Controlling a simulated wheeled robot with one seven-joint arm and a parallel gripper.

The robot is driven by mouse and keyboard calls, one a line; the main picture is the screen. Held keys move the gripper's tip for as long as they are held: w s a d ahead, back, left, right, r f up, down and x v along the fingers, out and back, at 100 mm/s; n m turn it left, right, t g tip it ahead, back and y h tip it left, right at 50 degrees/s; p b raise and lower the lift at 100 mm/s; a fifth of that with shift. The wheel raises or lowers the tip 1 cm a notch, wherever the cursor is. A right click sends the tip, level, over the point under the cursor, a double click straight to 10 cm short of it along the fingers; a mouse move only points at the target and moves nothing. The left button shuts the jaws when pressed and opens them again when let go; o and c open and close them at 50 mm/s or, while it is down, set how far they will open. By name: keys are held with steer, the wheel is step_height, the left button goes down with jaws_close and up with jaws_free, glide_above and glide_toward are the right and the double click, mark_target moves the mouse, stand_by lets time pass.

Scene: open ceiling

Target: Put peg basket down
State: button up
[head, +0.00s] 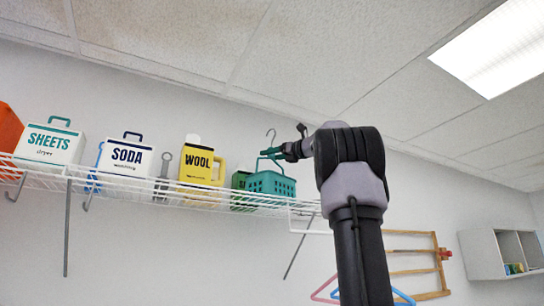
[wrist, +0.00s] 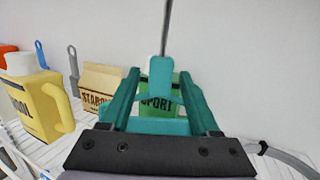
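The peg basket (head: 271,184) is a teal basket with slotted sides, an arched handle and a metal hook above. In the head view it appears upright at the right end of the white wire shelf; whether its base touches the wires is hard to tell. My gripper (head: 291,145) is beside the handle, right of the hook. In the wrist view the teal fingers of my gripper (wrist: 160,78) stand apart, with the basket's light teal hook holder (wrist: 160,88) between them. Small gaps show on both sides of it. Most of the basket is hidden in the wrist view.
The wire shelf (head: 150,192) also holds a yellow wool jug (head: 197,165), a soda box (head: 126,158) and a sheets box (head: 50,145). A green sport box (wrist: 158,106) and a cardboard starch box (wrist: 100,84) stand behind my fingers. A wooden rack (head: 415,265) hangs lower right.

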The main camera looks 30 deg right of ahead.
steer(key=v, duration=1.2)
stand_by(0.4)
